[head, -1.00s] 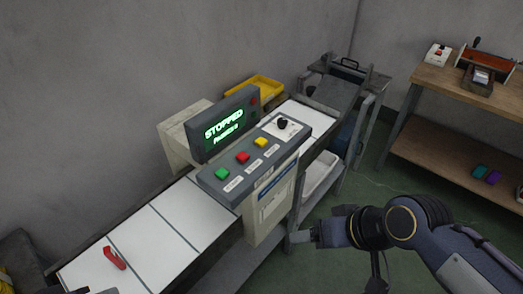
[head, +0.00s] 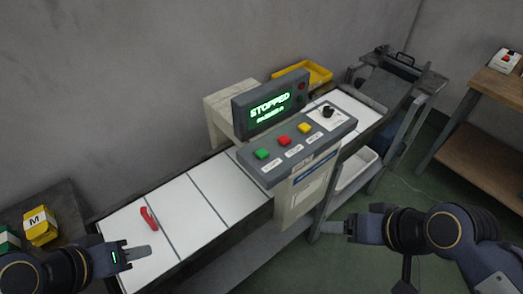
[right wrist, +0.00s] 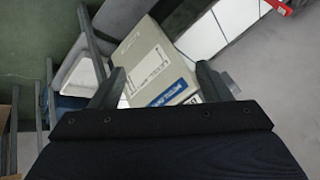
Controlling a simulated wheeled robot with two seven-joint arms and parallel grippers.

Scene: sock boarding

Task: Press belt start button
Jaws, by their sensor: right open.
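The control panel (head: 272,172) stands over the belt, with a green button (head: 262,154), a red button (head: 284,141), a yellow button (head: 304,128) and a black knob (head: 328,111) in a row. The display (head: 270,108) above it reads STOPPED in green. My right gripper (head: 332,228) is open and empty, in front of and below the panel, apart from it. In the right wrist view its two fingers (right wrist: 165,85) stand apart, with the panel housing (right wrist: 158,62) beyond. My left gripper (head: 137,253) is over the near belt end; its finger gap cannot be made out.
A red object (head: 148,218) lies on the white belt (head: 185,212). A yellow box marked M (head: 40,228) is at far left. A yellow tray (head: 312,73) sits behind the belt. A wooden bench (head: 492,105) stands at right. A white bin (head: 356,170) is below the belt.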

